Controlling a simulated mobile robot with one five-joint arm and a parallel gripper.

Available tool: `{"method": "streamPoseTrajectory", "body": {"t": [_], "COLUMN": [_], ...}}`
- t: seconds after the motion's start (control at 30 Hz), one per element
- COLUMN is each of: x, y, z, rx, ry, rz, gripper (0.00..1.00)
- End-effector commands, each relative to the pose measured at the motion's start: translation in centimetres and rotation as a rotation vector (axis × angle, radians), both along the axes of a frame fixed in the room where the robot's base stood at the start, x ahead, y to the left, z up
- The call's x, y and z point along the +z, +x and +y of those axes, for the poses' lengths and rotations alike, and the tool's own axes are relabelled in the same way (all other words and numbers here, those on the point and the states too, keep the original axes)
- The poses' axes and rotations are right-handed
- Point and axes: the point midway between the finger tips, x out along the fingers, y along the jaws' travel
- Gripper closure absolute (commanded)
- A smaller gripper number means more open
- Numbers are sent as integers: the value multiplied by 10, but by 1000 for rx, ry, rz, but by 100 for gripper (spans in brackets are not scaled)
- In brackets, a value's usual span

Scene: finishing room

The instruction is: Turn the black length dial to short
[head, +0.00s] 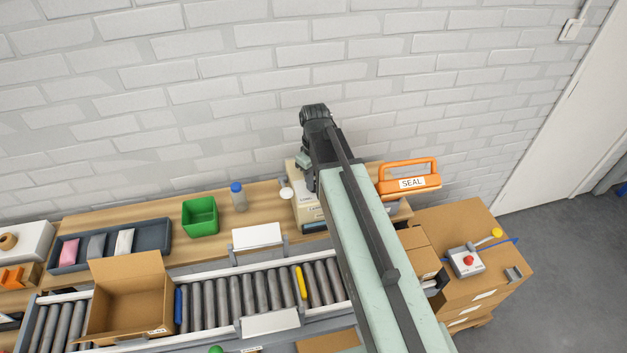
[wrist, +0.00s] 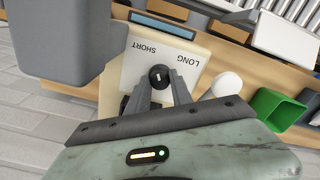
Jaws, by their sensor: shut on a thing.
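The black length dial (wrist: 158,74) shows in the wrist view on the white face of a beige machine (wrist: 118,72). The face carries the upside-down words SHORT, at left, and LONG, at right. A small white mark shows on the dial; I cannot tell which word it points at. My gripper (wrist: 160,84) has its two grey fingers on either side of the dial, shut on it. In the head view my arm reaches over the machine (head: 309,213), and my gripper (head: 304,160) is near its top; the dial is hidden there.
A white round thing (wrist: 226,84) and a green bin (wrist: 276,108) stand beside the machine. An orange SEAL tool (head: 408,183) is to its right in the head view. A roller conveyor (head: 255,292) with an open carton (head: 125,300) runs in front.

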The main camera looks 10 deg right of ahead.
Motion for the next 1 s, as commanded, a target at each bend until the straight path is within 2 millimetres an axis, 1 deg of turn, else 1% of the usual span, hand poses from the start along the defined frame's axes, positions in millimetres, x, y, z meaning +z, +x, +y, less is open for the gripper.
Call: {"method": "streamPoseTrajectory", "body": {"t": [0.2, 0.43, 0.63, 1.0], "x": [0, 0, 0, 0], "y": [0, 1, 0, 0], "z": [0, 0, 0, 0], "rx": [146, 243, 279, 286], "ry": [0, 1, 1, 0], "rz": [-1, -2, -2, -1], "gripper": [100, 100, 100, 100]}}
